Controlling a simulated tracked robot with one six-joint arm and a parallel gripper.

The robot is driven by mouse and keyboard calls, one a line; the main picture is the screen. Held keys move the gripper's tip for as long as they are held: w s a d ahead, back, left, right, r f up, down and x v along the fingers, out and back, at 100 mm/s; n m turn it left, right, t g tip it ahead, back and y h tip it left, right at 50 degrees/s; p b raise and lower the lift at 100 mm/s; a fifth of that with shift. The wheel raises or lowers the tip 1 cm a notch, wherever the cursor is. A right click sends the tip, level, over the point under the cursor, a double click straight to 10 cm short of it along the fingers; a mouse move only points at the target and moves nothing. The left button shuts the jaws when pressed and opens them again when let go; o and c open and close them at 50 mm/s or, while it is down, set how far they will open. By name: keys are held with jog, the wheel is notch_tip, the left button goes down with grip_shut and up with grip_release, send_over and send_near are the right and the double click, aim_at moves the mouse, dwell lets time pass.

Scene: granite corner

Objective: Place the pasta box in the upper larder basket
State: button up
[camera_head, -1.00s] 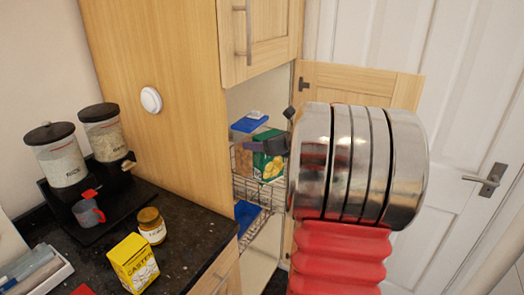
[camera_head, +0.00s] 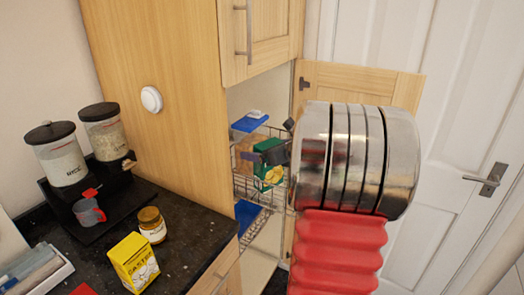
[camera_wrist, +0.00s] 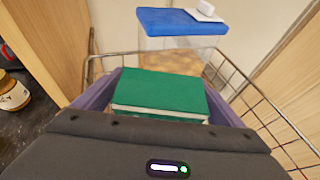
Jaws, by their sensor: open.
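The green pasta box (camera_head: 268,174) is in the upper larder basket (camera_head: 245,190), in front of a blue-lidded container. In the wrist view, the box's green top (camera_wrist: 160,90) lies between my gripper's two purple fingers (camera_wrist: 162,98). My gripper (camera_head: 270,154) is open around the box, with a finger on either side. The wire rim of the basket (camera_wrist: 250,82) shows around them in the wrist view. The underside of the box is hidden in the wrist view.
The clear container with a blue lid (camera_wrist: 180,22) stands behind the box in the basket. The larder door (camera_head: 360,85) is open behind my arm. A yellow carton (camera_head: 133,262) and a jar (camera_head: 152,225) stand on the dark counter, left of the cabinet.

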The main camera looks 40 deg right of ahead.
jog(key=shift+r, duration=0.1)
jog(key=v, duration=1.2)
jog(key=shift+s, duration=0.15)
dwell(0.8)
